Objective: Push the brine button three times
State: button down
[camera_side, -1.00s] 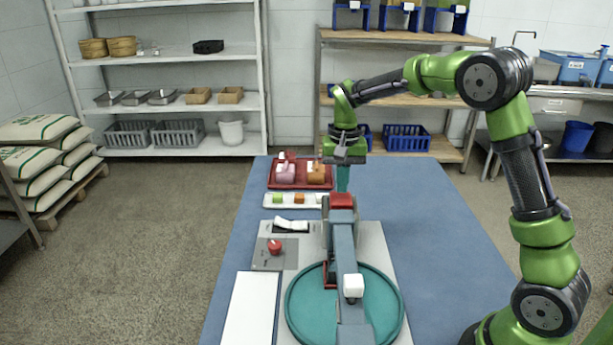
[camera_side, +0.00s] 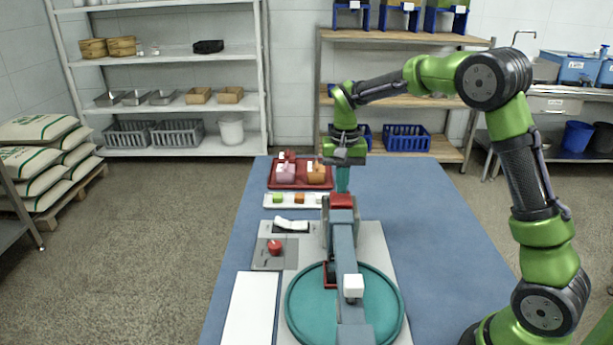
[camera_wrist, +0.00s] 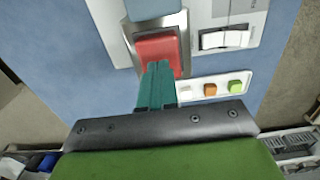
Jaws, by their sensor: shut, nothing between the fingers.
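A white strip (camera_side: 288,206) holds a green button (camera_side: 278,198), an orange button (camera_side: 299,198) and a white button (camera_side: 320,199). No readable label tells which is the brine button. In the wrist view the strip's white button (camera_wrist: 183,90), orange button (camera_wrist: 209,87) and green button (camera_wrist: 235,86) lie to the right of the fingers. My gripper (camera_side: 342,188) points down, shut and empty, just beyond the machine's red block. In the wrist view the teal fingertips of my gripper (camera_wrist: 157,68) overlap the red block (camera_wrist: 158,48); contact cannot be told.
The machine's long grey arm (camera_side: 346,255) ends near a white block (camera_side: 354,286) above a teal round plate (camera_side: 379,310). A red knob (camera_side: 274,247) and a white rocker switch (camera_side: 292,223) sit left. A red tray (camera_side: 273,185) with items stands behind the strip. The blue table's right side is clear.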

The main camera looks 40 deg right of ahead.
aim_at(341, 197)
jog(key=shift+f, duration=1.75)
jog(key=shift+r, duration=3.8)
jog(key=shift+r, duration=1)
dwell(1.5)
